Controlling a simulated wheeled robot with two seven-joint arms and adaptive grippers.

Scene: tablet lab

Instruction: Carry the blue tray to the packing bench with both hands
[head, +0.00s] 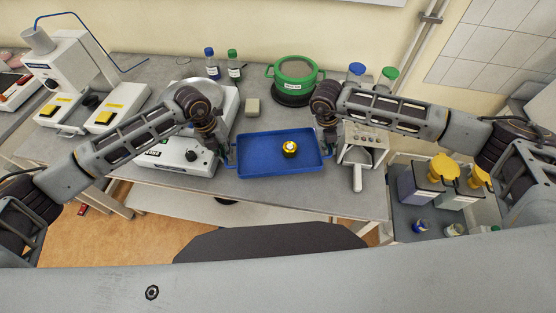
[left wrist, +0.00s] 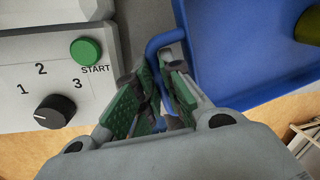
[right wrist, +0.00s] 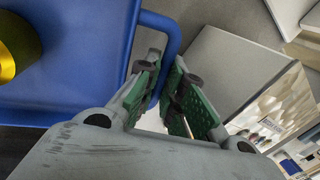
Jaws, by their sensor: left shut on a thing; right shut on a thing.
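The blue tray (head: 262,171) is at the front of the bench in the head view, with a small round black-and-yellow object (head: 290,149) on it. My left gripper (head: 226,158) is at the tray's left end. In the left wrist view its green-padded fingers (left wrist: 158,95) are shut on the tray's left handle (left wrist: 160,42). My right gripper (head: 330,143) is at the tray's right end. In the right wrist view its fingers (right wrist: 166,95) are shut on the right handle (right wrist: 172,45). Whether the tray touches the bench top is hard to tell.
A white machine (head: 178,152) with a START button stands close left of the tray. A white device (head: 362,152) stands close right. A cart (head: 402,205) with yellow-capped containers is at the right.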

